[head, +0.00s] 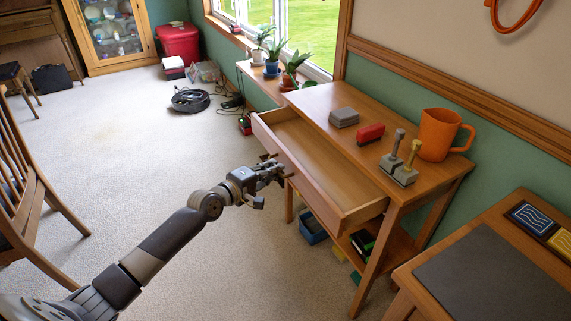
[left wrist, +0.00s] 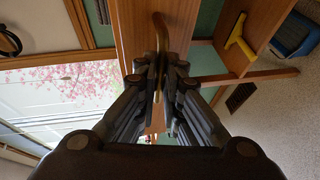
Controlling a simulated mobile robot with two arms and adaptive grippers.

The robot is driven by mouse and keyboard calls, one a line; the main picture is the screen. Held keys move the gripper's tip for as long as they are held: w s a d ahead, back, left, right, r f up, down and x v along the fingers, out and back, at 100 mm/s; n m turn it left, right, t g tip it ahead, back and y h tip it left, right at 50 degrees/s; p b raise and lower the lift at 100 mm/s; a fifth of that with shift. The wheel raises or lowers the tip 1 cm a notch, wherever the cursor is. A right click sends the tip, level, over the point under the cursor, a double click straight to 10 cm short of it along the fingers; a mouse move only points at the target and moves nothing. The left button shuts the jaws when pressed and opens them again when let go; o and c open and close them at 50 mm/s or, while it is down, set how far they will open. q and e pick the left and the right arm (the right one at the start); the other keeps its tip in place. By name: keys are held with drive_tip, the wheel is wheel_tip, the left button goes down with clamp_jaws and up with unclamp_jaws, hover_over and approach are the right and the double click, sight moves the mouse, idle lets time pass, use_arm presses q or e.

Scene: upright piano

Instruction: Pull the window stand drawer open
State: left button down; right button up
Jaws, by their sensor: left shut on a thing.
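The window stand (head: 372,122) is a wooden table below the window. Its drawer (head: 318,182) is pulled well out, and its empty wooden inside shows. My left gripper (head: 272,170) reaches the drawer front from the left and is shut on the drawer handle. In the left wrist view the handle (left wrist: 158,50) is a curved brass-coloured bar running between the fingers of my left gripper (left wrist: 160,85). The part of the handle behind the fingers is hidden in the head view. My right gripper is in neither view.
On the stand's top are a grey block (head: 344,117), a red stapler-like thing (head: 370,134), two tools on grey bases and an orange pitcher (head: 440,134). A desk (head: 500,270) stands at the lower right, a chair (head: 35,190) at the left.

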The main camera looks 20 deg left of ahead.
use_arm(q)
drive_tip(key=shift+s+a, duration=0.75)
drive_tip(key=shift+s, duration=0.25)
drive_tip(key=c, duration=1.7)
unclamp_jaws()
drive_tip(key=shift+s, duration=0.1)
drive_tip(key=shift+v, duration=5.9)
